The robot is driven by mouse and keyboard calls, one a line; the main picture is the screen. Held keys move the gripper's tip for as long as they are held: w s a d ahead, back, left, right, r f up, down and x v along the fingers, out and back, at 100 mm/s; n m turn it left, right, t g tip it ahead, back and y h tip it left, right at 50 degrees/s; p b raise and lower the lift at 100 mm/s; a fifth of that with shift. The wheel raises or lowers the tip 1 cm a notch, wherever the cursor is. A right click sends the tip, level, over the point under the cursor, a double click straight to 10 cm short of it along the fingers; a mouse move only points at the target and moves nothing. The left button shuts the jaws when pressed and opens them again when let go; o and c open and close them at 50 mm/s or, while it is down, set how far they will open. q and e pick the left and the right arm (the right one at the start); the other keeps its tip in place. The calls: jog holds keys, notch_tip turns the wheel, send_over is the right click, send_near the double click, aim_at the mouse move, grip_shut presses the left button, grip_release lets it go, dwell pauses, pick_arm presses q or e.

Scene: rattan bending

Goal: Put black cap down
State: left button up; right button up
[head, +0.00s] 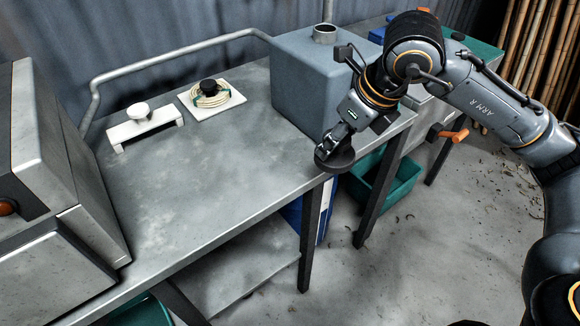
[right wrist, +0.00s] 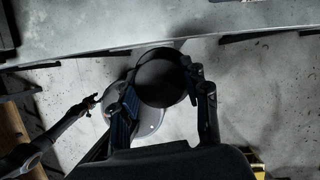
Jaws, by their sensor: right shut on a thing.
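The black cap (head: 336,162) is a round dark disc in the head view, at the right front edge of the metal table (head: 190,170). My right gripper (head: 335,145) is shut on the cap and holds it from above. In the right wrist view, the cap (right wrist: 161,78) sits between the two fingers of my right gripper (right wrist: 162,90), with bare floor and the table edge behind it. I cannot tell whether the cap touches the table. A slim dark arm with a small tip, seemingly my left gripper (right wrist: 92,102), shows at the left of the right wrist view; its fingers are too small to read.
A blue-grey box (head: 310,75) with a pipe stub stands at the table's back right. A white stand with a knob (head: 145,127) and a white board with a coil (head: 211,97) stand at the back left. A grey machine (head: 60,190) is at left. The table's middle is clear.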

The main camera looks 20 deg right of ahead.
jog(key=shift+w+d+r+m+h, duration=0.1)
jog(key=shift+w+d+m+h, duration=0.15)
jog(key=shift+m, duration=0.55)
jog(key=w+a+f+p, duration=0.1)
jog(key=w+f, duration=0.2)
jog(key=w, duration=0.1)
jog(key=w+a+f+p, duration=0.1)
jog(key=w+a+f, duration=0.1)
jog(key=w, duration=0.2)
jog(key=w+a+f+p, duration=0.1)
jog(key=w+f, duration=0.2)
jog(key=w, duration=0.1)
jog(key=shift+a+f, duration=0.3)
jog(key=shift+w+f, duration=0.15)
jog(key=shift+f, duration=0.1)
jog(key=p+x, duration=0.1)
jog(key=x, duration=0.2)
jog(key=shift+s+f+p, duration=0.15)
jog(key=shift+s+p, duration=0.05)
jog(key=shift+p, duration=0.15)
jog(key=shift+f, duration=0.35)
